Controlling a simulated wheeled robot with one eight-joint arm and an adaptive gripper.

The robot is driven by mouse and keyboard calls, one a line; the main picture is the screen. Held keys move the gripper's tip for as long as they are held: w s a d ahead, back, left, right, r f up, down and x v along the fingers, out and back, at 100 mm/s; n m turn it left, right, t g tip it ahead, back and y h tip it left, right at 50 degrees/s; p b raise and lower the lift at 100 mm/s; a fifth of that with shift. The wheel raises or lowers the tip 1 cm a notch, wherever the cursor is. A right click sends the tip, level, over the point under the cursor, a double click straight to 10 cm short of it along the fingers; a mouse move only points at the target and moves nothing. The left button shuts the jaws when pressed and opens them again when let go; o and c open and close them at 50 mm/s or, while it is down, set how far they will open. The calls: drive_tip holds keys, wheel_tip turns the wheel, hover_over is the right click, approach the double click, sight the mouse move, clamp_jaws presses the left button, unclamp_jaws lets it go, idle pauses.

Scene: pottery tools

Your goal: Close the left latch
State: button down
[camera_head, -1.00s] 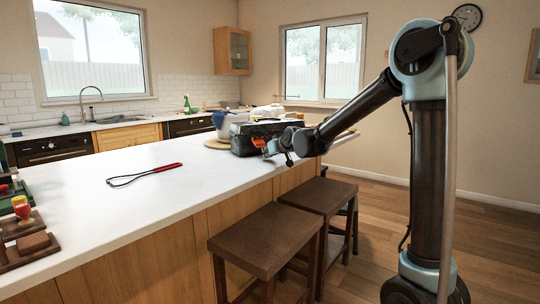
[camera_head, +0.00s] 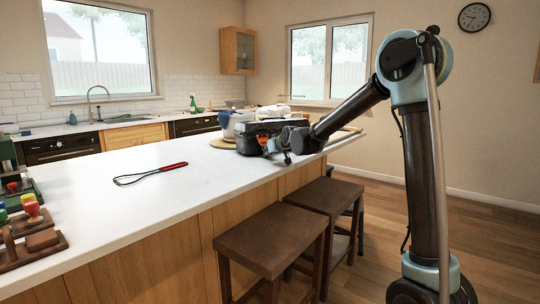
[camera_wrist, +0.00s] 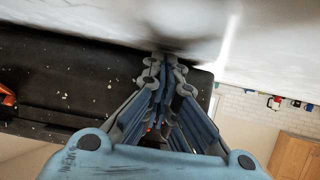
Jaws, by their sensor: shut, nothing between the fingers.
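A black toolbox (camera_head: 247,132) stands at the far end of the white counter. An orange latch (camera_head: 261,139) shows on its front, partly covered by my gripper (camera_head: 271,149). My gripper is shut and empty, close in front of the toolbox beside this latch. In the wrist view the shut fingertips (camera_wrist: 166,66) lie over the edge of the dark toolbox (camera_wrist: 90,90). An orange part (camera_wrist: 6,98) shows at the left border, apart from the fingers. I cannot tell whether the fingertips touch the toolbox, or the latch's exact position.
A whisk with a red handle (camera_head: 150,174) lies on the white counter (camera_head: 120,210). A white pot (camera_head: 228,122) stands behind the toolbox. Two brown stools (camera_head: 268,240) stand along the counter's front. Wooden racks (camera_head: 30,245) are at the near left.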

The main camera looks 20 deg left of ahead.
drive_tip(key=shift+r, duration=1.1)
drive_tip(key=shift+v, duration=0.95)
drive_tip(key=shift+s+d+r, duration=0.2)
drive_tip(key=shift+d+r, duration=0.05)
drive_tip(key=shift+r, duration=0.45)
drive_tip(key=shift+s+d+r, duration=0.15)
drive_tip(key=shift+s+r, duration=0.05)
drive_tip(key=shift+r, duration=0.45)
drive_tip(key=r, duration=0.1)
drive_tip(key=w+a+r, duration=0.1)
drive_tip(key=r, duration=0.2)
drive_tip(key=shift+w+a+r, duration=0.1)
drive_tip(key=shift+w+a, duration=0.2)
